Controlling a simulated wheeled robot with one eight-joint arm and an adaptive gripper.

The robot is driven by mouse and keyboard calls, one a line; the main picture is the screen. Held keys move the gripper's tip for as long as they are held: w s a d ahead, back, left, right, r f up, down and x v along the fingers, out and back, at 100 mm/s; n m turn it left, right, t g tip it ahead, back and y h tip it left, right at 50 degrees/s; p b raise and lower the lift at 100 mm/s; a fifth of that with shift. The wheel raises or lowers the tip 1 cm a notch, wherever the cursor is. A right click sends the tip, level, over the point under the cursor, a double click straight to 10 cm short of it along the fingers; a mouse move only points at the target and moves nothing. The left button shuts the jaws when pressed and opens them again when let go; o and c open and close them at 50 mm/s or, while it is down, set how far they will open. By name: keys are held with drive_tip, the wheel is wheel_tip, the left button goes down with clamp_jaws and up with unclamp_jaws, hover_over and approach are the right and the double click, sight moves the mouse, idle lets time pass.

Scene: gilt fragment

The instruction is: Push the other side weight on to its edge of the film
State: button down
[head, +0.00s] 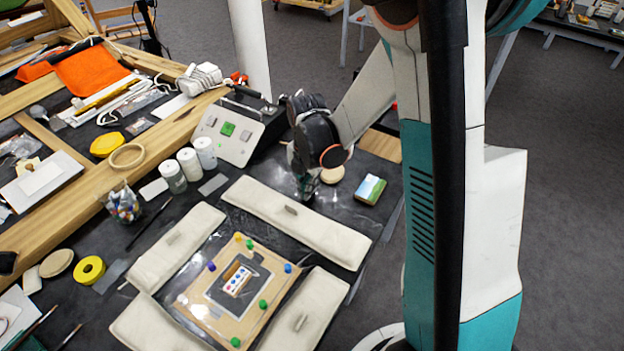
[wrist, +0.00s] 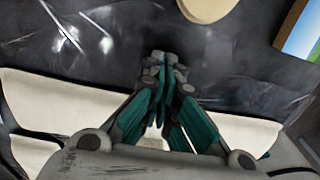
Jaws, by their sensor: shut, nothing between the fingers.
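Several cream padded weights lie around a wooden board (head: 271,318) with coloured pegs and a small gilt-and-painted fragment (head: 238,280) in its middle. The far weight (head: 295,218) has a small handle, as do the left weight (head: 176,248) and the near right weight (head: 310,318); the near left weight (head: 150,328) is cut by the picture edge. Clear film shows only as glare over the board and dark table, and its edges are hard to trace. My gripper (head: 306,194) is shut and empty, low beside the far weight's outer long side. The wrist view shows its closed fingertips (wrist: 162,60) over dark, shiny surface; I cannot tell whether they touch the weight.
A round wooden disc (head: 332,175) and a small picture box (head: 370,189) stand just beyond my gripper. A control box (head: 228,135), white jars (head: 188,163) and a jar of coloured bits (head: 123,206) stand left. A yellow tape roll (head: 89,270) lies far left.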

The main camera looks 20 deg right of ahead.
sight(295, 204)
drive_tip(key=shift+s+a, duration=0.6)
drive_tip(key=shift+a, duration=0.15)
drive_tip(key=s+a, duration=0.1)
drive_tip(key=a, duration=0.1)
drive_tip(key=s+a+b, duration=0.1)
drive_tip(key=shift+s+a, duration=0.3)
drive_tip(key=shift+a, duration=0.05)
drive_tip(key=shift+d, duration=0.1)
drive_tip(key=shift+w, duration=0.1)
